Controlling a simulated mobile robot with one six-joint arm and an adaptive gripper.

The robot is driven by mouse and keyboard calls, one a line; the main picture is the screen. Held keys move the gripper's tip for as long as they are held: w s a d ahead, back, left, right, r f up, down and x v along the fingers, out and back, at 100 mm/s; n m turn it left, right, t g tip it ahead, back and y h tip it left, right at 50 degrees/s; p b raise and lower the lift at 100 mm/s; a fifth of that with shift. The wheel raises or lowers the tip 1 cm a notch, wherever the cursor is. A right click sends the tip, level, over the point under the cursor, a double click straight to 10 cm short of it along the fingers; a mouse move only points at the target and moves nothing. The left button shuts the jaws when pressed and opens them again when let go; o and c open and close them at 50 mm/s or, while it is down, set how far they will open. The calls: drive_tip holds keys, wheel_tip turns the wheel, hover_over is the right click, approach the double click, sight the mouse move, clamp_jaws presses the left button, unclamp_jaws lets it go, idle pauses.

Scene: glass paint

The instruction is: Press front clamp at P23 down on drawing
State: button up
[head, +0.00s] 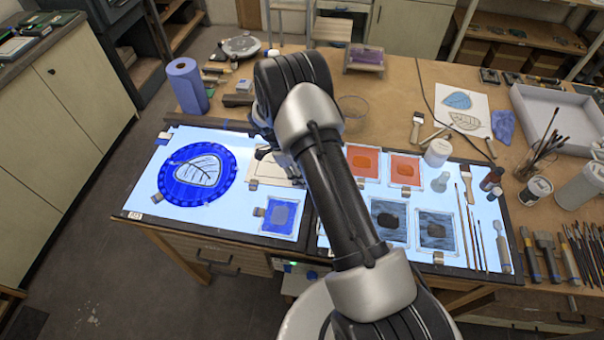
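A blue round glass plate (172,192) lies on the lit left panel and bears a leaf outline drawing (196,171). A pale sheet (283,166) lies right of it, partly hidden by my arm. My gripper (264,154) is low over this sheet's left side, mostly behind my own arm; its fingers are too hidden to tell open from shut or contact. I cannot tell which clamp is P23's.
A blue paper roll (186,87) stands behind the left panel. Orange glass tiles (363,161), dark tiles (388,222) and a white jar (437,152) lie or stand to the right. Brushes (467,184) and tools line the right side. A glass bowl (353,107) is behind my arm.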

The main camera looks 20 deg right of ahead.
drive_tip(key=v, duration=1.2)
idle(0.3)
drive_tip(key=s+a+r+n+t+y+b, duration=0.2)
drive_tip(key=s+a+r+n+t+b, duration=0.1)
drive_tip(key=s+r+n+b, duration=0.8)
drive_tip(key=s+a+n+t+b, duration=0.1)
drive_tip(key=s+n+t+b, duration=0.1)
drive_tip(key=s+n, duration=0.5)
drive_tip(key=s+a+f+n+t+y+b, duration=0.1)
drive_tip(key=s+n, duration=0.5)
drive_tip(key=s, duration=0.7)
drive_tip(key=shift+a+f+n+t+y+b, duration=0.3)
drive_tip(key=shift+a+n+t+b, duration=0.15)
drive_tip(key=shift+a+b, duration=0.55)
